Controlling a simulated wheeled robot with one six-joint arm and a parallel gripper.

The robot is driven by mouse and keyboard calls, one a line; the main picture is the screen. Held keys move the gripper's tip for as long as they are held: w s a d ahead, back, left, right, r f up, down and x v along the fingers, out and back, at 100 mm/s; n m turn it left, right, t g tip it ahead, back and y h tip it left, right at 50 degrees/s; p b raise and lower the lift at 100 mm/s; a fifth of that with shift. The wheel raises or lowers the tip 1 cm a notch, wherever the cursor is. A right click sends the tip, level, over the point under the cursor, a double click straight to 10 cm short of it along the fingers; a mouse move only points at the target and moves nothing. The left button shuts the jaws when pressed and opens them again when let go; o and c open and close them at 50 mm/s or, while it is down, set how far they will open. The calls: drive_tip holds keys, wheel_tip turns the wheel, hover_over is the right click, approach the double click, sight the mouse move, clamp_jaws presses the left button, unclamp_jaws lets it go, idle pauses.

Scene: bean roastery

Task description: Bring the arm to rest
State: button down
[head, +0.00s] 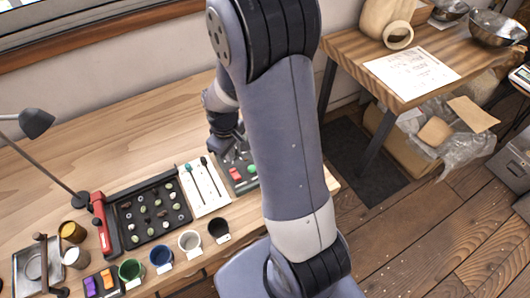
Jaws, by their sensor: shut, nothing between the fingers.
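My arm reaches from the bottom of the head view up and over the wooden bench (60,150). My gripper (236,158) points down at the right part of the bench, above or beside a dark tray (240,186) that holds small red and green pieces. The gripper is shut and holds nothing. It is small in the picture and partly hidden beside my own arm, so I cannot tell how far it is above the tray.
Left of the gripper lie a white sheet (212,205) with dark utensils and a black sorting tray (128,231) with beans. Several cups, including a blue cup (161,255), line the front edge. A lamp (37,123) stands left. A second table (345,45) stands right.

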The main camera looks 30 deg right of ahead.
sight(233, 170)
drive_tip(key=shift+r, duration=0.35)
drive_tip(key=shift+f, duration=0.1)
wheel_tip(233, 170, down, 7)
drive_tip(key=b, duration=0.5)
drive_tip(key=shift+r, duration=0.2)
drive_tip(key=shift+r, duration=0.1)
